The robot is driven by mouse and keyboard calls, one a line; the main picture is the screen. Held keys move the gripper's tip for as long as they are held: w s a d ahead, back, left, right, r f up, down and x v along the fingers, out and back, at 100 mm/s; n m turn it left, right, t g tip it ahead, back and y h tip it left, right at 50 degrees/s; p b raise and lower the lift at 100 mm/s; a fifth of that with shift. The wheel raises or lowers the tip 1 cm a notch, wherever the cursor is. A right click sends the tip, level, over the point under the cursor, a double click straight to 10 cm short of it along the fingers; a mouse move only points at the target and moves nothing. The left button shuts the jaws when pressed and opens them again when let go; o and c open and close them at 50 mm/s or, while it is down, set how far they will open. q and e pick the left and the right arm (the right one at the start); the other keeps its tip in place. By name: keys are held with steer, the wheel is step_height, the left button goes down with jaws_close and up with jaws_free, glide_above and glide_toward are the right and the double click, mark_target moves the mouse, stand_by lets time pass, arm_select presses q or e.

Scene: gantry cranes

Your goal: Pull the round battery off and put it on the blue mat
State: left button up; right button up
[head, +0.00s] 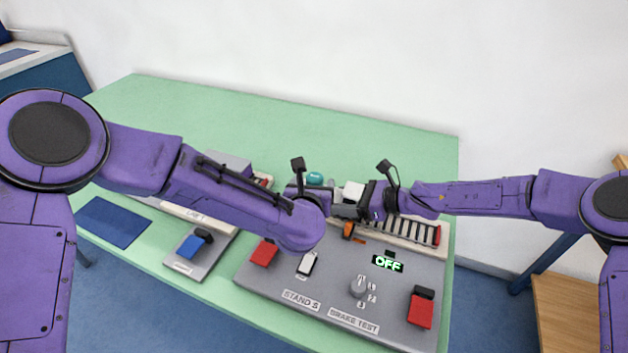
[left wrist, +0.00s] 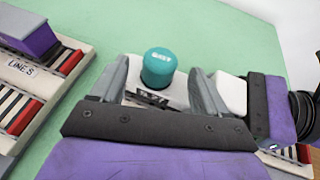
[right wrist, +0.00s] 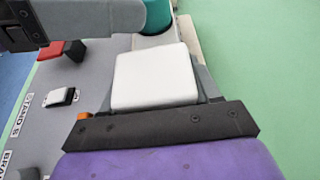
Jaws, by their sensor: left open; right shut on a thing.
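The round battery, a teal cylinder with lettering on top, stands beyond the left fingers in the left wrist view (left wrist: 158,68). It shows small in the head view (head: 315,178) and partly at the top of the right wrist view (right wrist: 157,16). My left gripper (left wrist: 159,84) is open, its fingers apart on the near side of the battery. I cannot tell whether they touch it. My right gripper (right wrist: 160,85) is shut on a white block (right wrist: 155,77), which also shows in the head view (head: 353,191). The blue mat (head: 112,222) lies bare at the table's left.
The grey stand panel (head: 330,285) carries red switches, a knob, a white-topped switch and a green OFF display (head: 388,263). Another unit (left wrist: 45,75) with striped rows stands at the left. Both grippers are close together over the panel's back. The green table (head: 240,115) is clear behind.

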mark_target(314, 175)
arm_select(q)
steer(key=x, duration=0.4)
steer(key=shift+w+f, duration=0.15)
steer(key=shift+w, duration=0.2)
steer(key=c, duration=1.2)
steer(key=shift+o, duration=0.2)
steer(key=shift+r, duration=1.1)
